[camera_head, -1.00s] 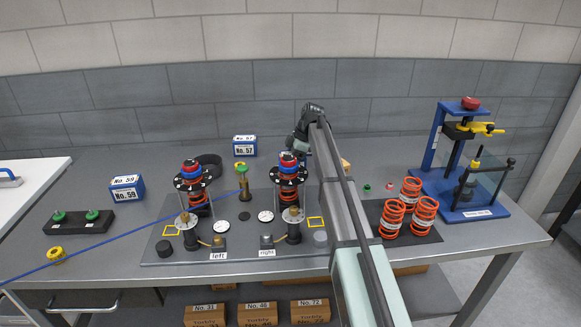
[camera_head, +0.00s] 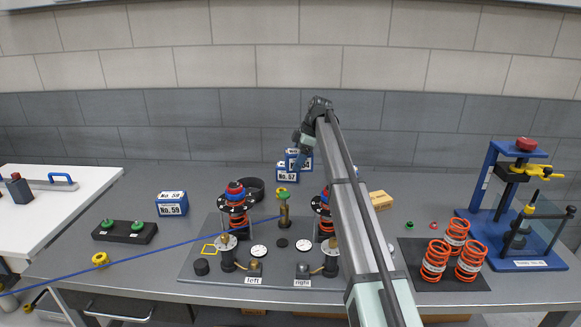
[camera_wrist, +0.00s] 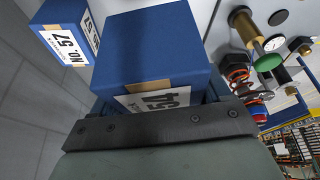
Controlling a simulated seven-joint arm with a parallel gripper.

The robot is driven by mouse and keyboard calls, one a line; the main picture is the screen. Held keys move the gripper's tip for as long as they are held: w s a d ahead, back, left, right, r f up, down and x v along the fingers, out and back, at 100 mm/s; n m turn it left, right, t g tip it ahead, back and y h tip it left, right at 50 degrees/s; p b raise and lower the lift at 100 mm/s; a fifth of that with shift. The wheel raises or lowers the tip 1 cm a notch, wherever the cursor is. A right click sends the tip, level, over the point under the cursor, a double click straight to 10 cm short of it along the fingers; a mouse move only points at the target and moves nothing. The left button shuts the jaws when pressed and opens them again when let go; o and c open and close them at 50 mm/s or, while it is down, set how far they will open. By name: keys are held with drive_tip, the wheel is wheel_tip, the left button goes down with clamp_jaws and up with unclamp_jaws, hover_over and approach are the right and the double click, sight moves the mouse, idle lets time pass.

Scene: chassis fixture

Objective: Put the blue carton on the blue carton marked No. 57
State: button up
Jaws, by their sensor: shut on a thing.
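A blue carton (camera_wrist: 152,45) is held in my gripper; its label reads 54, partly covered by the gripper. In the head view this carton (camera_head: 306,160) shows just above and to the right of the blue carton marked No. 57 (camera_head: 287,173), partly behind my arm. The No. 57 carton also shows at the upper left of the wrist view (camera_wrist: 62,32), smaller and apart from the held carton. It stands at the back of the bench. My gripper (camera_head: 301,148) is shut on the held carton; its fingers are mostly hidden.
Another blue carton, No. 59 (camera_head: 172,204), stands at the left. A black ring (camera_head: 251,188) lies left of No. 57. The grey fixture plate (camera_head: 205,284) with two spring assemblies is in front. A tan box (camera_head: 380,200) and a blue press (camera_head: 487,185) are right.

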drive_tip(key=w+a+r+m+t, duration=0.1)
drive_tip(key=w+a+r+m, duration=0.15)
drive_tip(key=w, duration=0.45)
drive_tip(key=w+a+r+m+t, duration=0.1)
drive_tip(key=w+a+m+t, duration=0.1)
drive_tip(key=w+m, duration=0.35)
drive_tip(key=w+f+m, duration=0.1)
drive_tip(key=f, duration=0.2)
drive_tip(key=w+f+m+h, duration=0.1)
drive_tip(key=f, duration=0.2)
drive_tip(key=f+m+t, duration=0.1)
drive_tip(key=f, duration=0.2)
drive_tip(key=shift+w+a+f, duration=0.1)
drive_tip(key=shift+w+f, duration=0.15)
drive_tip(key=shift+w, duration=0.15)
drive_tip(key=shift+f, duration=0.15)
drive_tip(key=o, duration=1.2)
drive_tip(key=v, duration=1.2)
drive_tip(key=shift+a+r, duration=0.2)
drive_tip(key=shift+a, duration=0.05)
